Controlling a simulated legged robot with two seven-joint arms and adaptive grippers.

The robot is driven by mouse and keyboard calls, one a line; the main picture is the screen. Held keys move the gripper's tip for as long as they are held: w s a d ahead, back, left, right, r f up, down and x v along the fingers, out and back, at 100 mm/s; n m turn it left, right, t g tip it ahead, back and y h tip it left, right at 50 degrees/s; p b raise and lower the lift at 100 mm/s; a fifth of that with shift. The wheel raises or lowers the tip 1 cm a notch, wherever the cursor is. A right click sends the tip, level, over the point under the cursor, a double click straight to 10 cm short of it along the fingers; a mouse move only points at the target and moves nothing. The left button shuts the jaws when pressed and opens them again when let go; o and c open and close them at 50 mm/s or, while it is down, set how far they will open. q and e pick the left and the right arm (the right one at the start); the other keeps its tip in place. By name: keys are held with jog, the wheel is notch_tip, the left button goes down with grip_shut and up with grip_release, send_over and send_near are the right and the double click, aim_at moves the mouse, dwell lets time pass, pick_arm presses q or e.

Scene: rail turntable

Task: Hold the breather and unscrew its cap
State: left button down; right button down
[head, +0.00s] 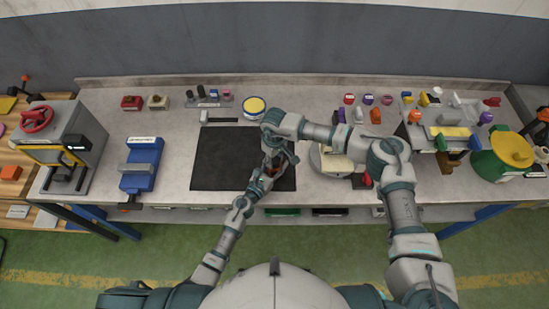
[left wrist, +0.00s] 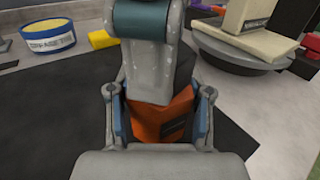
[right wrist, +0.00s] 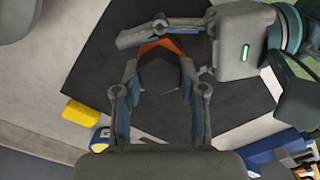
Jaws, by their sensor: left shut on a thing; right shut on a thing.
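The breather's orange body (left wrist: 172,118) sits between the two fingers of my left gripper (left wrist: 158,112), which is shut on it. In the right wrist view the dark, faceted cap (right wrist: 162,76) lies between the fingers of my right gripper (right wrist: 160,88), which is shut on it. A strip of orange body (right wrist: 160,46) shows beyond the cap, beside a left finger. In the head view both grippers meet over the black mat (head: 220,160), my right one above my left. They hide most of the breather there. Whether the cap is apart from the body cannot be told.
A round turntable with a cream block (left wrist: 258,42) stands right of the mat. A blue vise (head: 141,165) stands left. The mat's left part is clear.

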jog(key=shift+n, duration=1.1)
jog(key=c, duration=0.6)
grip_release()
jog(key=shift+o, duration=0.6)
jog(key=shift+r, duration=2)
